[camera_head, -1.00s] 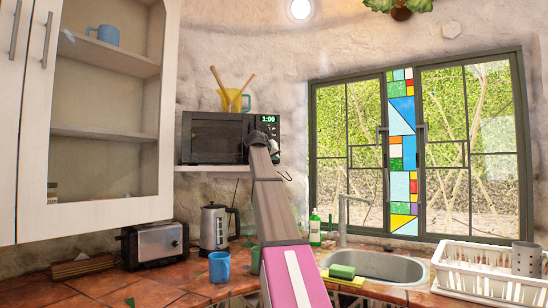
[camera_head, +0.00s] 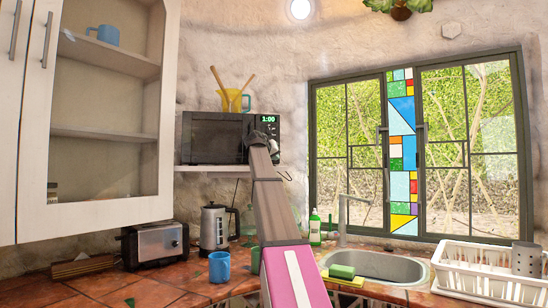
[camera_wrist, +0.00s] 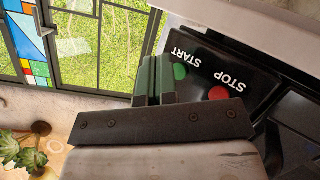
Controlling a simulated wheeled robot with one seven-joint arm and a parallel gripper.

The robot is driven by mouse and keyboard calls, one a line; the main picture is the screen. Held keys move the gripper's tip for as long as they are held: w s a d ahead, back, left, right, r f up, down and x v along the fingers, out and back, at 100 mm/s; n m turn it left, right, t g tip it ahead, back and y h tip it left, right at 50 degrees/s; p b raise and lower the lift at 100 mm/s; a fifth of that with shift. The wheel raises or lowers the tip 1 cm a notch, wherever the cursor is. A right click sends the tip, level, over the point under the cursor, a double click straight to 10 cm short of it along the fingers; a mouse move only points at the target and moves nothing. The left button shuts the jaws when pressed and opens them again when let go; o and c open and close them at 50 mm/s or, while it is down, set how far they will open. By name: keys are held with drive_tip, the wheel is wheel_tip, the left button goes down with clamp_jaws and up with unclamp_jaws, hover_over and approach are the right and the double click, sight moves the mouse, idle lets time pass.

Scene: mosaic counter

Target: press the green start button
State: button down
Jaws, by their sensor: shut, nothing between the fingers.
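The green start button (camera_wrist: 180,71) shows in the wrist view on the microwave's black panel, beside the white word START. My gripper (camera_wrist: 156,66) is shut and empty, its two dark green fingers side by side. The fingertips appear just left of the button in that view; I cannot tell whether they touch the panel. The red stop button (camera_wrist: 218,93) lies to the right, by the word STOP. In the head view my gripper (camera_head: 262,140) is in front of the right side of the microwave (camera_head: 212,136), hiding the buttons; the display reads 1:00.
The microwave stands on a white wall shelf (camera_head: 195,168) with a yellow jug (camera_head: 235,100) on top. An open-fronted cabinet (camera_head: 105,190) is at the left. A toaster (camera_head: 155,244), kettle (camera_head: 214,228) and blue mug (camera_head: 219,267) stand on the counter below.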

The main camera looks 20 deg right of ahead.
drive_tip(key=shift+w, duration=0.2)
idle(0.5)
drive_tip(key=shift+w, duration=0.25)
